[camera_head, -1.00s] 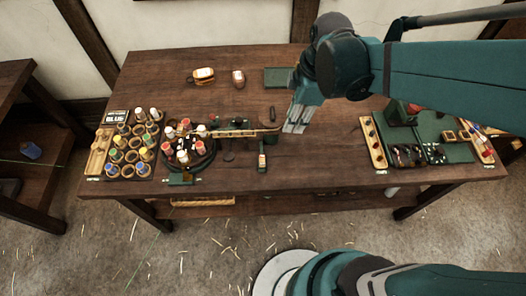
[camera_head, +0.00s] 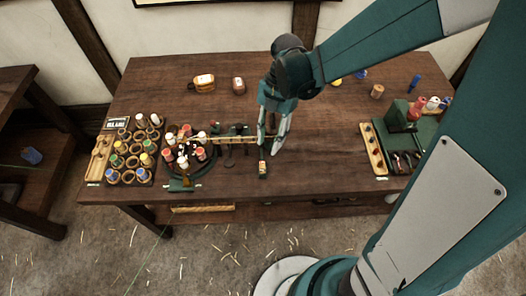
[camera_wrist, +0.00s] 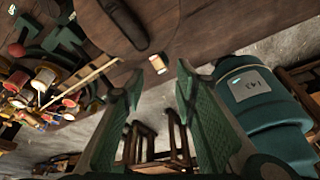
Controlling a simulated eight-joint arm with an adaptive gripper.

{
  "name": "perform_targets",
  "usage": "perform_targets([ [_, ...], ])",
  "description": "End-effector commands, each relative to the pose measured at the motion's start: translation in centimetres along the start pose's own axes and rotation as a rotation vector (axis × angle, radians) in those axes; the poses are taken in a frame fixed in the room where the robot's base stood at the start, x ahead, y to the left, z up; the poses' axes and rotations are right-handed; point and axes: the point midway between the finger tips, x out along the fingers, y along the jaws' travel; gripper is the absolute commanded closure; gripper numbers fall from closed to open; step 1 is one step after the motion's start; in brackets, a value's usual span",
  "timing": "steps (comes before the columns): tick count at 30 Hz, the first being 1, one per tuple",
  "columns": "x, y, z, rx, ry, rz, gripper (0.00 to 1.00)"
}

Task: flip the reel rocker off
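I cannot pick out the reel rocker for certain. A small dark green block (camera_head: 181,185) stands at the front of the round bobbin stand (camera_head: 206,168). A small upright piece with a pale, reddish top (camera_head: 263,169) stands near the table's front edge. My gripper (camera_head: 272,147) is over the middle of the table, behind that upright piece and right of the bobbin stand. In the wrist view, my gripper's two green fingers (camera_wrist: 159,72) are spread apart with nothing held between them. The wooden rod (camera_wrist: 80,82) shows to the left of the fingers there.
A rack of bobbins (camera_head: 131,150) fills the table's left end. Two labelled containers (camera_head: 203,83) (camera_head: 238,86) stand at the back. A green holder (camera_head: 402,117) and a wooden peg strip (camera_head: 373,148) are at the right. The table between gripper and peg strip is clear.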

Motion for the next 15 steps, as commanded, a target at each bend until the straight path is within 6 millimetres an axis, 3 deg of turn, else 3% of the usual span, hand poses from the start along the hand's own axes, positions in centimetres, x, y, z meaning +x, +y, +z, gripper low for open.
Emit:
perform_targets([
  [6, 1.5, 0.7, -0.1, -0.139, 0.043, -0.028, 0.71],
  [15, 1.9, 0.8, -0.1, -0.175, 0.054, -0.035, 0.71],
])
